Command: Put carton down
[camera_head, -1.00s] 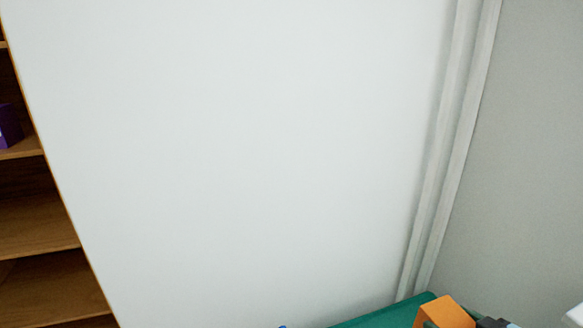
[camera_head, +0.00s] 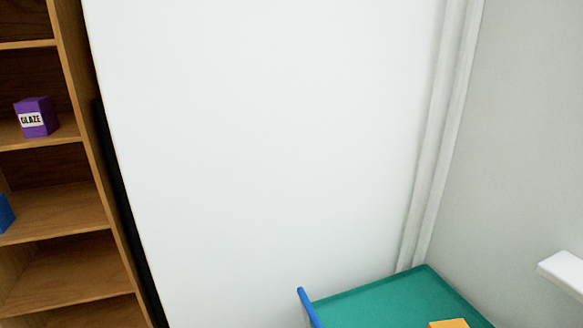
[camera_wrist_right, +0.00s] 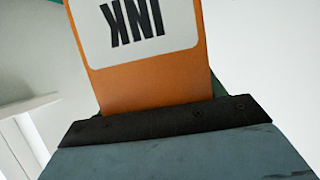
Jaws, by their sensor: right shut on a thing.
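An orange carton (camera_wrist_right: 150,84) with a white label reading INK fills the upper middle of the right wrist view, its lettering upside down. My right gripper (camera_wrist_right: 165,121) is shut on it; a dark finger pad lies across the carton's near end. In the head view only a small orange piece of the carton (camera_head: 448,324) shows at the bottom edge, in front of a green surface (camera_head: 385,291). I cannot tell whether the carton touches that surface. My left gripper is in neither view.
A blue bar (camera_head: 308,307) stands at the green surface's left edge. A wooden shelf (camera_head: 68,210) at left holds a purple GLAZE box (camera_head: 37,117) and a partly seen blue item (camera_head: 4,214). A white ledge (camera_head: 566,272) juts in at right. The visible green top looks bare.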

